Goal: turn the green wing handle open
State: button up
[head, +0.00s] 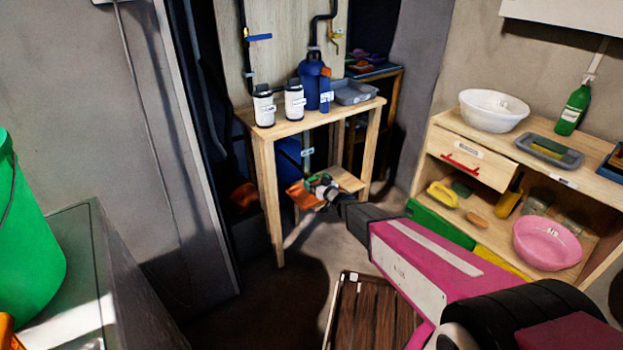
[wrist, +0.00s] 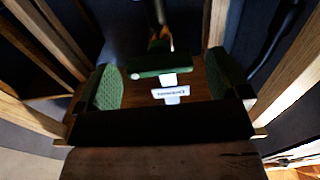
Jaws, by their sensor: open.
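The green wing handle (wrist: 158,67) shows in the wrist view as a dark green bar across a pipe, ahead of my gripper and between its two fingers. A white label (wrist: 171,94) sits just below it. My gripper (wrist: 166,84) is open, with a green textured pad on each finger, and nothing is gripped. I cannot tell how far the fingertips are from the handle. In the head view my gripper (head: 321,188) reaches under the wooden table, by its lower shelf. The handle cannot be made out clearly there.
The wooden table (head: 285,126) has legs on both sides of my gripper and holds white-labelled bottles (head: 295,102), a blue jug (head: 312,75) and a grey tray (head: 354,93). Blue (head: 259,37) and yellow (head: 333,36) handles are on pipes above. A wooden crate (head: 350,310) lies on the floor.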

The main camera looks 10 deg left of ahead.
aim_at(315, 180)
jog(key=shift+x, duration=1.95)
jog(key=shift+d, duration=0.1)
jog(key=c, duration=0.9)
jog(key=shift+c, duration=0.2)
